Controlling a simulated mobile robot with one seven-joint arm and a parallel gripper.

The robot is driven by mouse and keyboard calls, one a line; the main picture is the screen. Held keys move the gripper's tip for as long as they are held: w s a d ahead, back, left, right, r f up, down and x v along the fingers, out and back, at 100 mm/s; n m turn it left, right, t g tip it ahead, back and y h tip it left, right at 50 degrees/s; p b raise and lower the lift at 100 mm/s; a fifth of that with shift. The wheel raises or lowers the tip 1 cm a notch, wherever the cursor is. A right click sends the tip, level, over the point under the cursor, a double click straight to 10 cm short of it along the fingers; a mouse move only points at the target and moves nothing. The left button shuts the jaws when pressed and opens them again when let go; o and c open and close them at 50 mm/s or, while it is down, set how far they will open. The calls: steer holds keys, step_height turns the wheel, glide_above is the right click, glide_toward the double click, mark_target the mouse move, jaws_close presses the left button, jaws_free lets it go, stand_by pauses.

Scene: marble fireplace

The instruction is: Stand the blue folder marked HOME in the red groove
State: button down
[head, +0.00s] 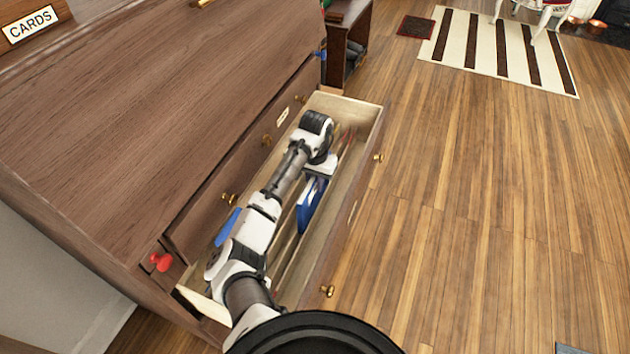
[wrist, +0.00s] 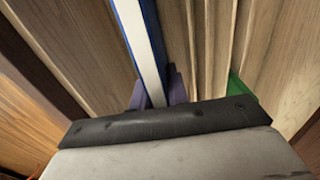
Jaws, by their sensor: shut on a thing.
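A blue folder (head: 312,205) with a white edge is inside the open drawer (head: 362,110), upright or nearly so. My gripper (head: 319,172) is shut on it from above. In the wrist view the folder (wrist: 144,40) runs between the two purplish fingers (wrist: 158,93). No HOME marking is readable. A thin red strip (head: 347,140) shows toward the drawer's far end; I cannot tell whether it is the red groove. My arm hides much of the drawer's inside, and I cannot tell whether the folder touches the drawer floor.
Light wooden ridges (wrist: 216,40) line the drawer, with a green piece (wrist: 240,88) right of the gripper. The drawer walls stand close on both sides. The wooden cabinet (head: 140,110) with a red knob (head: 160,262) is at left. The floor (head: 480,200) at right is clear.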

steer(key=shift+f, duration=0.25)
steer(key=shift+f, duration=0.65)
steer(key=shift+f, duration=0.2)
steer(key=shift+f+b, duration=0.55)
steer(key=shift+f, duration=0.95)
steer(key=shift+f, duration=0.1)
steer(key=c, duration=1.3)
jaws_free()
step_height(320, 180, up, 9)
steer(key=p, duration=0.8)
steer(key=shift+p, duration=0.4)
